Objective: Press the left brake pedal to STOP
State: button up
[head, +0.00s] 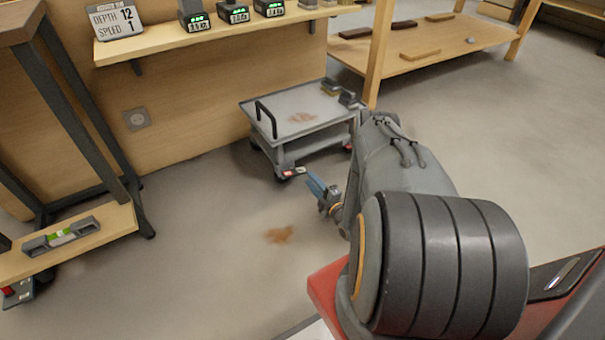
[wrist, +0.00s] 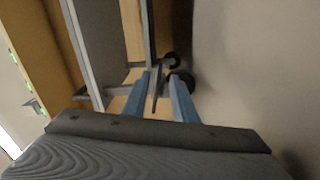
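A low grey cart (head: 318,138) stands on the floor against the wooden wall in the head view. At its near left caster is a small red and white part (head: 291,172), which looks like the left brake pedal. I cannot read any STOP marking on it. My gripper (head: 318,186) has blue fingers and is low over the floor, just right of this part and apart from it. In the wrist view, the fingers (wrist: 160,86) are spread with a gap between them. Dark wheels (wrist: 180,80) and a thin grey bar show ahead of them. The pedal is not clear there.
A wooden bench (head: 430,47) stands at the back right.

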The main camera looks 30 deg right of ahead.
aim_at(305, 173)
jog(key=w+b, duration=0.3)
jog(key=w, duration=0.4)
jog(key=shift+w+a, duration=0.15)
jog(key=shift+w, duration=0.05)
jog(key=shift+c, duration=0.3)
